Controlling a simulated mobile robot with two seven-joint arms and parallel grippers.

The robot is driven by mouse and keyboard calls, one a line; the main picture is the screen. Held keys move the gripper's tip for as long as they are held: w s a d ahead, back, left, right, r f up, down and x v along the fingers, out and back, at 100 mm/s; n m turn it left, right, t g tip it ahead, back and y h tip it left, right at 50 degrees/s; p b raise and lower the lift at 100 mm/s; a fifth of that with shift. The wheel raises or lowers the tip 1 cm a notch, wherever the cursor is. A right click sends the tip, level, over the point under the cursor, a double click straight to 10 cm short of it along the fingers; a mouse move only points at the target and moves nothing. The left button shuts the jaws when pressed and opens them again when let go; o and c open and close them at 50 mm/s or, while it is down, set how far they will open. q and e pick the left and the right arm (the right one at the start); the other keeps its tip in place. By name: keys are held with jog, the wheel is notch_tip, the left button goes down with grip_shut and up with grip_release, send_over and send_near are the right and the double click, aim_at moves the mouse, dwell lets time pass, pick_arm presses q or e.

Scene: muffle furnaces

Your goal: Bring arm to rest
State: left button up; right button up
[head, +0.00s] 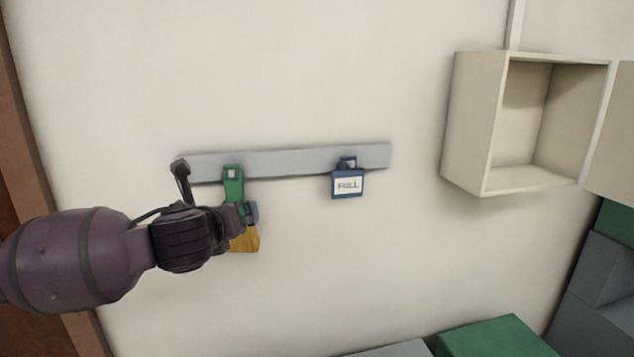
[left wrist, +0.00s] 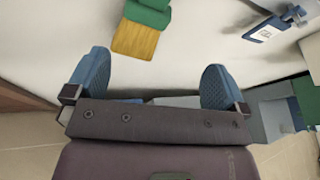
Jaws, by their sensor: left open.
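My left arm comes in from the left in the head view, and its left gripper (head: 250,212) is up near the wall, in front of the hanging green and yellow item. In the left wrist view the left gripper (left wrist: 153,85) shows two blue fingers spread wide apart with nothing between them. My right gripper is in neither view.
A grey rail (head: 285,161) is fixed to the pale wall. An open beige cabinet (head: 530,125) is at the right. A green-topped block (head: 495,338) is below.

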pick_arm(q)
jog(key=d+r+n+t+h, duration=0.1)
jog(key=d+r+n+h, duration=0.3)
jog(key=d+n+h, duration=0.25)
notch_tip(320, 180, down, 9)
jog(key=s+d+n+h, duration=0.1)
jog(key=s+n+h, duration=0.1)
jog(key=n, duration=0.7)
jog(key=s+a+f+n+y, duration=0.2)
jog(key=s+a+f+n, duration=0.15)
jog(key=f, duration=0.35)
jog(key=s+a+f+n+y, duration=0.1)
jog(key=s+a+f+n, duration=0.2)
jog(key=f+n, duration=0.3)
jog(key=s+a+f+n+y, duration=0.2)
jog(key=s+a+f+n, duration=0.15)
jog(key=f, duration=0.45)
jog(key=s+a+f+n+g+y, duration=0.1)
jog(key=s+a+f+g+y, duration=0.1)
jog(key=s+f, duration=0.5)
jog(key=s+a+f+n+g+y, duration=0.1)
jog(key=s+a+f+n, duration=0.1)
jog(key=s+f, duration=0.6)
jog(key=s+a, duration=0.1)
jog(key=s, duration=0.2)
jog(key=shift+a+g+y, duration=0.35)
jog(key=shift+g, duration=0.05)
jog(key=shift+n, duration=0.25)
